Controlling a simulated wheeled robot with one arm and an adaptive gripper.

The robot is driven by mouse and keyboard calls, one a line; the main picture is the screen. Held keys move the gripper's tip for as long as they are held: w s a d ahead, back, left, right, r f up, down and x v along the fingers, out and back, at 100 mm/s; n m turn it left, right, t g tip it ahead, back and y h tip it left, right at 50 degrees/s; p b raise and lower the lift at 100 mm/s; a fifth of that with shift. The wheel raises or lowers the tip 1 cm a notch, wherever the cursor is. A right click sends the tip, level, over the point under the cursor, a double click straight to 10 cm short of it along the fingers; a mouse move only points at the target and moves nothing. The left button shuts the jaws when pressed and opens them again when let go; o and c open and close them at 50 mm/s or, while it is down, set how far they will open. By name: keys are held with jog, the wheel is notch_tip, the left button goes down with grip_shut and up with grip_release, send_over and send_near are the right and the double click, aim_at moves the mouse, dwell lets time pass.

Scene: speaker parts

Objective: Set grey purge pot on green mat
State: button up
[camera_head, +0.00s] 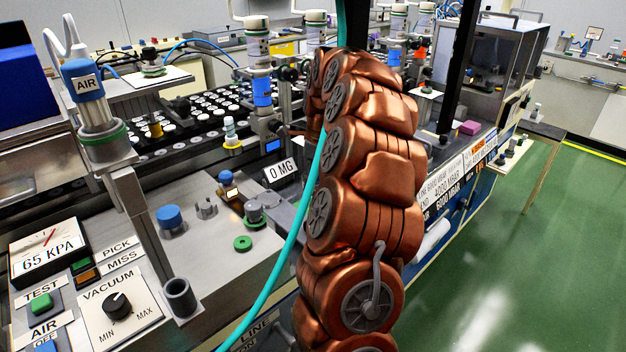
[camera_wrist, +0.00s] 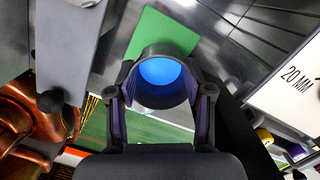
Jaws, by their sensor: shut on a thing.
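In the wrist view my gripper (camera_wrist: 160,82) is shut on a dark grey round pot (camera_wrist: 160,50), with one finger on each side. The pot's open mouth faces the camera and its inside shows bright blue. A flat green mat (camera_wrist: 153,28) lies on grey metal just beyond the pot, and the pot covers part of it. I cannot tell whether the pot touches the mat or hangs above it. In the head view my copper arm hides the gripper, and I cannot make out the held pot or the mat there.
In the wrist view a grey bar (camera_wrist: 62,40) with a dark knob stands left, and a white "20 MM" plate (camera_wrist: 290,85) lies right. In the head view a grey cup (camera_head: 180,297), a green ring (camera_head: 242,243) and a vacuum panel (camera_head: 120,305) sit on the bench.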

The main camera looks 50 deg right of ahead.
aim_at(313, 194)
jog(key=shift+f+b, duration=1.3)
jog(key=shift+f, duration=1.2)
jog(key=shift+f+b, duration=0.3)
jog(key=shift+b, duration=0.05)
jog(key=o, duration=1.2)
jog(key=shift+r, duration=0.1)
jog(key=shift+s+d+r, duration=0.1)
jog(key=shift+s+r, duration=0.1)
jog(key=shift+r, duration=1.65)
jog(key=shift+s+d+r, duration=0.1)
jog(key=shift+s+r, duration=0.1)
jog(key=shift+r, duration=1.6)
